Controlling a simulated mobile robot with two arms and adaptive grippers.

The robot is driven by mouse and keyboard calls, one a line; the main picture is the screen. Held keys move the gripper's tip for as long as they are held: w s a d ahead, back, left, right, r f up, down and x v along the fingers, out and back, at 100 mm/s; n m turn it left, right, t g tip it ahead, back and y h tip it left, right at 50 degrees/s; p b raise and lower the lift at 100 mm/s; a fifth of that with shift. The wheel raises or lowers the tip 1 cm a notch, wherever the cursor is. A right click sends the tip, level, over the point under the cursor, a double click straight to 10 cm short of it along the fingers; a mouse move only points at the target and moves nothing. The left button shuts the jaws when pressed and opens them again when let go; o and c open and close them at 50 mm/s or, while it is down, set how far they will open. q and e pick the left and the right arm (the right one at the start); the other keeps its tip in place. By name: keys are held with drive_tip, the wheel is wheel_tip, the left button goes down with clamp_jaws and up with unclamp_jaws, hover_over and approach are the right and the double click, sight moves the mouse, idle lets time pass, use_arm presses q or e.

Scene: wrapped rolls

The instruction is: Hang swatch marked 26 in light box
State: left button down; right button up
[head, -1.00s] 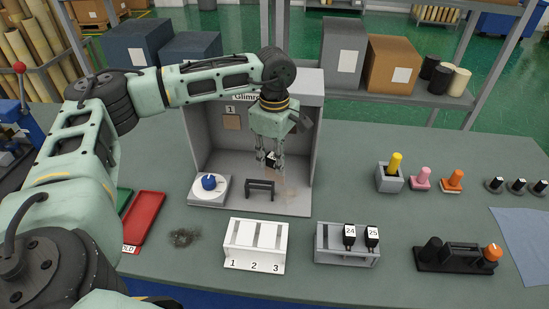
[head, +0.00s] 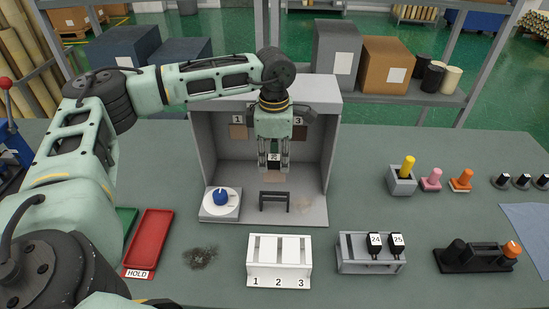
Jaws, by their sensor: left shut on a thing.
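My left gripper (head: 274,166) points down inside the grey light box (head: 334,160). It is shut on a black-clipped swatch (head: 274,157) with a small white label, whose number is too small to read surely. The swatch is held in the air in front of the back wall. At the back wall, a brown swatch (head: 238,132) hangs under the mark 1, and the mark 3 (head: 298,121) shows at right with a darker patch below it. The wall between them is hidden by my gripper. My right gripper is not in view.
In the box stand a white dial base with a blue knob (head: 221,197) and a small black stand (head: 274,201). In front are a white rack (head: 279,274) marked 1, 2, 3 and a grey rack (head: 352,267) holding swatches 24 and 25. A red tray (head: 149,241) lies left.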

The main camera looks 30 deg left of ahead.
sight(274, 172)
use_arm(q)
wheel_tip(274, 172, down, 2)
drive_tip(key=shift+f+b, duration=0.2)
drive_tip(key=shift+b, duration=0.6)
drive_tip(key=shift+f+b, duration=0.55)
drive_tip(key=shift+f, duration=0.2)
drive_tip(key=shift+f+b, duration=0.3)
drive_tip(key=shift+f, duration=0.1)
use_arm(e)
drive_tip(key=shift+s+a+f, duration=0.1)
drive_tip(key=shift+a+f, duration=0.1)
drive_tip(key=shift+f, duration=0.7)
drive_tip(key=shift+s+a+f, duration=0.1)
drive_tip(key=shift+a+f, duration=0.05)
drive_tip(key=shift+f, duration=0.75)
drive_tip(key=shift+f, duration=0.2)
use_arm(q)
drive_tip(key=shift+f, duration=0.1)
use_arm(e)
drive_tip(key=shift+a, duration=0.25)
